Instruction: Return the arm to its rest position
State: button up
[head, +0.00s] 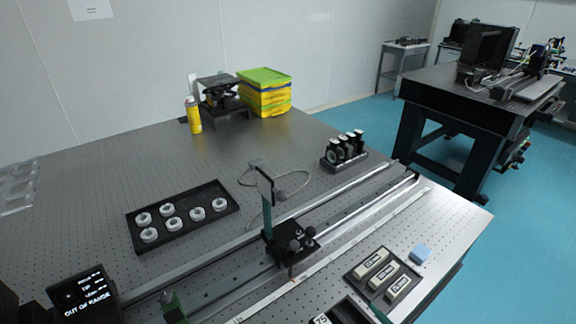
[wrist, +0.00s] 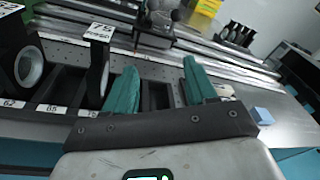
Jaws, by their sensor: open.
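My gripper (wrist: 161,68) shows in the wrist view with its two teal fingers spread apart and nothing between them. It is above the front part of the optical table, close to a black rack (wrist: 68,82) with numbered slots. The rack holds dark upright holders, one with a label reading 75 (wrist: 101,32). Most of my arm is out of view in the head view, so its overall pose cannot be told.
The optical table (head: 95,185) carries a rail with a post mount (head: 290,243), a tray of white rings (head: 182,216), a tray of labelled blocks (head: 380,275) and a blue block (head: 420,253). A small display (head: 84,296) reads OUT OF RANGE. The table's left middle is clear.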

jog(key=s+d+f+n+g+h, duration=0.2)
jog(key=s+d+n+g, duration=0.1)
jog(key=s+n, duration=0.4)
jog(key=s+d+f+n+g+h, duration=0.3)
jog(key=s+n+g, duration=0.3)
jog(key=n, duration=0.3)
jog(key=s+d+f+n+g+h, duration=0.3)
jog(key=s+d+n+g, duration=0.1)
jog(key=s+n, duration=0.3)
jog(key=shift+s+d+f+n+g, duration=0.2)
jog(key=shift+s+d+n+g, duration=0.15)
jog(key=shift+s+d, duration=0.55)
jog(key=shift+s+a, duration=0.15)
jog(key=shift+a, duration=0.05)
jog(key=shift+c, duration=0.2)
